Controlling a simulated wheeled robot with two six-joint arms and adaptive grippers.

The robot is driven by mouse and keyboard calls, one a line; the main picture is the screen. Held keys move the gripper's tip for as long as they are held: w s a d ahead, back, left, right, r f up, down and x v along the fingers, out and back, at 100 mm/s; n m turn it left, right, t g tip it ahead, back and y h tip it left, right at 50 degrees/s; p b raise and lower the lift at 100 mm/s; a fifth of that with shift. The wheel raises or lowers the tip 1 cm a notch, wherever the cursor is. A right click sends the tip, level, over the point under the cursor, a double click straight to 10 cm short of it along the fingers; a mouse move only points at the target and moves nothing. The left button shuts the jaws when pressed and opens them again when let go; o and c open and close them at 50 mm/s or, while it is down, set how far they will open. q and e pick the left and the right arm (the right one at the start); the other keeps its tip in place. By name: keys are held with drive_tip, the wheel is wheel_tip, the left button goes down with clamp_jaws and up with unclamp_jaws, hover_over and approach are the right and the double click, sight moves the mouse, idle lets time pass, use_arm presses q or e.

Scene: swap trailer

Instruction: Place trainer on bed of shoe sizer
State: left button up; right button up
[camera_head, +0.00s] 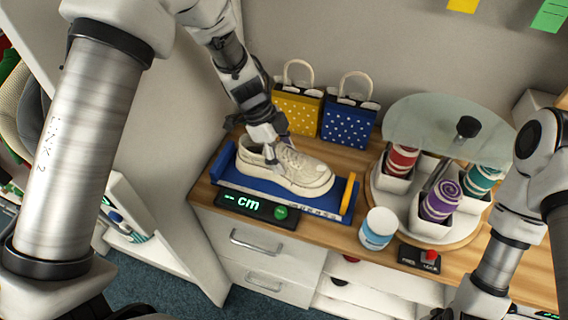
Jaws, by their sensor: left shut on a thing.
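The trainer (302,168) is a cream shoe with its toe pointing right. It is over the blue bed of the shoe sizer (225,166), and I cannot tell whether its sole rests fully on it. The sizer has a yellow stop at its right end and a dark display reading "-- cm" with a green button in front. My left gripper (270,150) is shut on the trainer at its heel and collar end, on the left. My right arm comes in at the right edge, but its gripper fingers are not visible.
Behind the sizer stand a yellow dotted bag (297,112) and a blue dotted bag (350,122). To the right is a round carousel (445,232) with rolled socks in white bins under a clear cover.

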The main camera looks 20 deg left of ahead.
sight(284, 165)
use_arm(q)
drive_tip(key=f, duration=0.2)
drive_tip(key=w+f, duration=0.1)
drive_tip(key=f, duration=0.1)
drive_tip(key=shift+f, duration=0.35)
drive_tip(key=shift+w+f, duration=0.1)
drive_tip(key=shift+f, duration=0.15)
drive_tip(key=shift+c, duration=0.6)
drive_tip(key=shift+s+r, duration=0.15)
drive_tip(key=shift+s, duration=0.2)
drive_tip(key=o, duration=1.3)
drive_tip(key=shift+o, duration=1)
drive_tip(key=shift+w+f, duration=0.2)
drive_tip(key=shift+w, duration=0.05)
drive_tip(key=shift+s+r, duration=0.1)
